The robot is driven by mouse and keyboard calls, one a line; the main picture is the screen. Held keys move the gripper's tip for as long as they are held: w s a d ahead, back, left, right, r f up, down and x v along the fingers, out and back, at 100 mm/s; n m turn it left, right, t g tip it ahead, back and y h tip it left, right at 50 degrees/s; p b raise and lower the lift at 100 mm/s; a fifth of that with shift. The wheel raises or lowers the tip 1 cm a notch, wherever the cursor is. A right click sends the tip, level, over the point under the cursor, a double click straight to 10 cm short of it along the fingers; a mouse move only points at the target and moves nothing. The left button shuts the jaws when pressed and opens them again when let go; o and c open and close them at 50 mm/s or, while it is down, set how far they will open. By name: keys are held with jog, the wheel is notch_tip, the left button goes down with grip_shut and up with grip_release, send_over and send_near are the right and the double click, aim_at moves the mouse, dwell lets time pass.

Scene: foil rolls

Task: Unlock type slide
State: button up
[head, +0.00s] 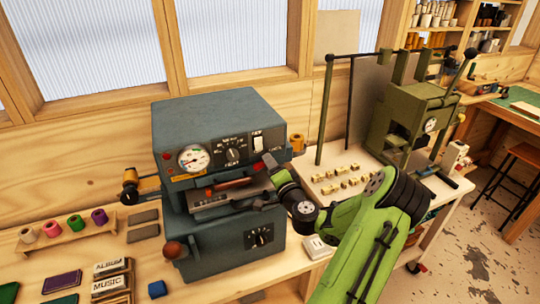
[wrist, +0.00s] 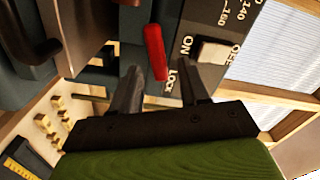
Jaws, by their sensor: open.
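The foil press (head: 220,130) is a blue-grey machine on the wooden bench. In the wrist view a red lock lever (wrist: 154,52) stands out from the press face beside the printed word LOCK. My gripper (wrist: 162,70) is open, its two dark fingers on either side of the lever's lower end. I cannot tell whether they touch it. In the head view my gripper (head: 264,198) reaches the press's right side from the right. A red-and-dark handle (head: 230,184) lies across the slide area (head: 218,198) in the press's middle gap. The lever's link to the slide is hidden.
A brown-knobbed lever (head: 173,250) sticks out at the press's front left. Foil rolls on a rack (head: 68,232) and dark plates lie to the left. Brass type (head: 345,180) and a green press (head: 410,115) stand on the right-hand table.

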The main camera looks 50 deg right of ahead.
jog(key=shift+x, duration=0.85)
jog(key=shift+s, duration=0.1)
jog(key=shift+c, duration=0.3)
grip_shut()
jog(key=m+p, duration=0.1)
jog(key=m, duration=0.3)
jog(key=shift+m, duration=0.3)
jog(key=shift+o, duration=0.3)
grip_release()
